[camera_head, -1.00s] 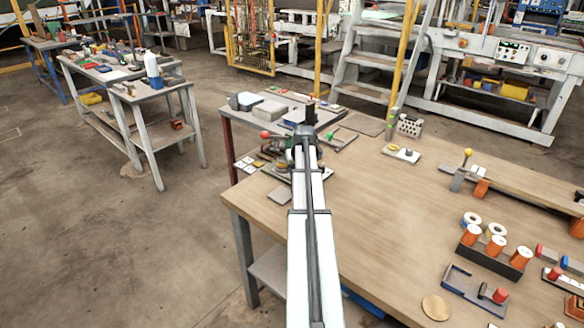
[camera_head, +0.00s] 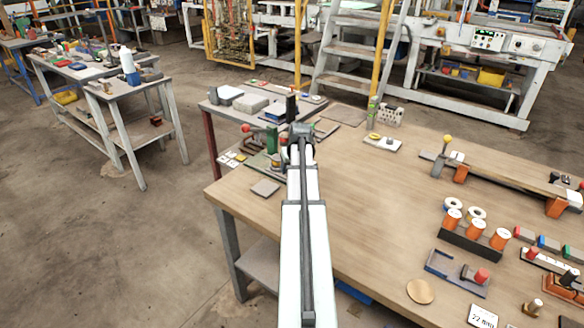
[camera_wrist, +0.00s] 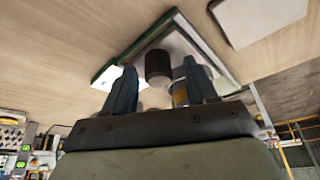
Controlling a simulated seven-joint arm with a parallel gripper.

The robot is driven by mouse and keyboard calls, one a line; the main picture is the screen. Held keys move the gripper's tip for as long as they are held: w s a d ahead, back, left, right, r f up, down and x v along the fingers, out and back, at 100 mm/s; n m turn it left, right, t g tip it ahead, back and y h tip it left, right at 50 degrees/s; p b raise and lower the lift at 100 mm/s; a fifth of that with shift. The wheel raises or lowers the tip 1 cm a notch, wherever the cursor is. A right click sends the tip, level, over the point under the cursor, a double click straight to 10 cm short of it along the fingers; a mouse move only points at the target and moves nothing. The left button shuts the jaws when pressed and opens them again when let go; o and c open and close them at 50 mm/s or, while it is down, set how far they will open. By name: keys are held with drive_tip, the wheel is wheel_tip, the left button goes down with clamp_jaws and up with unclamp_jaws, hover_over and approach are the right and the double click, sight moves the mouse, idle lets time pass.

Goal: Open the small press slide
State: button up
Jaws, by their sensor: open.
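The small press shows in the head view as a green body (camera_head: 271,139) with a red-knobbed lever (camera_head: 246,127), just left of my arm's far end and partly hidden by it. My gripper shows in the wrist view with two blue-grey fingers (camera_wrist: 162,88) apart. In line with the gap between them is a dark cylinder (camera_wrist: 159,66) over a pale metal plate (camera_wrist: 188,45) with a green edge. A yellowish part (camera_wrist: 180,94) shows beside the right finger. I cannot tell which part is the slide, or whether a finger touches anything. The head view hides my fingertips.
A flat grey plate (camera_head: 265,187) lies on the wooden table near its left corner. Grey boxes (camera_head: 251,104) stand on the side table behind the press. A white tray (camera_head: 382,142) with a yellow ring lies to the right. The middle of the table (camera_head: 370,205) is clear.

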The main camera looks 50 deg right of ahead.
drive_tip(key=shift+r, duration=0.1)
drive_tip(key=v, duration=1.3)
drive_tip(key=shift+s+r, duration=0.2)
drive_tip(key=shift+r, duration=0.05)
drive_tip(key=shift+a, duration=0.1)
